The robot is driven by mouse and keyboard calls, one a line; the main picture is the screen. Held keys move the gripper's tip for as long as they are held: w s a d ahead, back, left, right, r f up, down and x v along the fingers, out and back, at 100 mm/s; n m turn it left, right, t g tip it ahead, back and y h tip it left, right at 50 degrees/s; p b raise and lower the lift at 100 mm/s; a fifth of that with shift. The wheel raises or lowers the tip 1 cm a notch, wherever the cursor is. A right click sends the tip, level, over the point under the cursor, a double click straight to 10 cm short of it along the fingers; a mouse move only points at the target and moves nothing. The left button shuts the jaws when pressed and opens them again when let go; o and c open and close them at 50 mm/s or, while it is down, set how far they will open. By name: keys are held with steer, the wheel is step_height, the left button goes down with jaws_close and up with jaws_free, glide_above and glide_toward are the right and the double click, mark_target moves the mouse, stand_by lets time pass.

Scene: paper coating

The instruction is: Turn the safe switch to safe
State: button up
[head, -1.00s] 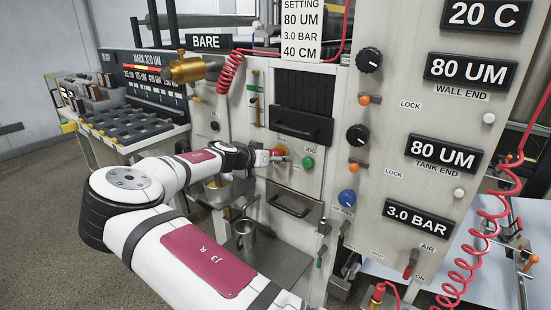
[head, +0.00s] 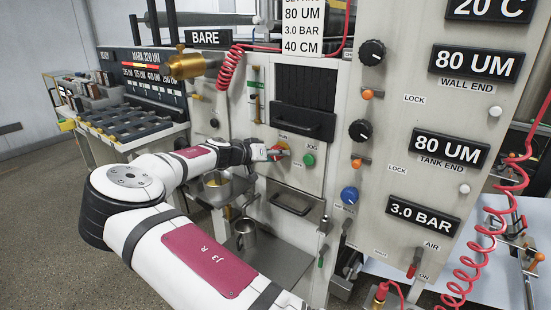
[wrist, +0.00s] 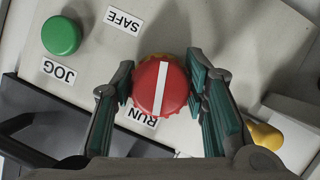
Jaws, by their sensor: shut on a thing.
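The safe switch is a round red knob (wrist: 160,90) with a white bar across its face. In the wrist view the bar runs nearly upright, tilted slightly, and I cannot tell which end is its pointer. The RUN label (wrist: 136,117) lies below left of the knob and the SAFE label (wrist: 123,20) above left, both upside down there. My gripper (wrist: 161,92) is shut on the knob, one finger on each side. In the head view my gripper (head: 275,153) reaches the panel at the red knob (head: 282,149), which it partly covers.
A green button (wrist: 61,36) with a JOG label (wrist: 59,70) sits beside the switch. In the head view a dark handle (head: 297,123) is above and a blue knob (head: 349,195) lower right.

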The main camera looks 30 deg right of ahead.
steer(key=n+g+h+b, duration=0.1)
steer(key=n, duration=0.1)
steer(key=shift+n+b, duration=0.3)
steer(key=n+g+h+b, duration=0.1)
steer(key=n, duration=0.1)
steer(key=shift+n, duration=0.4)
steer(key=n+g+h, duration=0.1)
steer(key=n, duration=0.2)
steer(key=shift+r, duration=0.1)
steer(key=shift+n+h, duration=0.9)
steer(key=shift+n, duration=0.8)
steer(key=o, duration=1.1)
steer(key=shift+o, duration=0.2)
steer(key=a, duration=1.2)
steer(key=shift+w+f, duration=0.2)
steer(key=shift+f, duration=0.15)
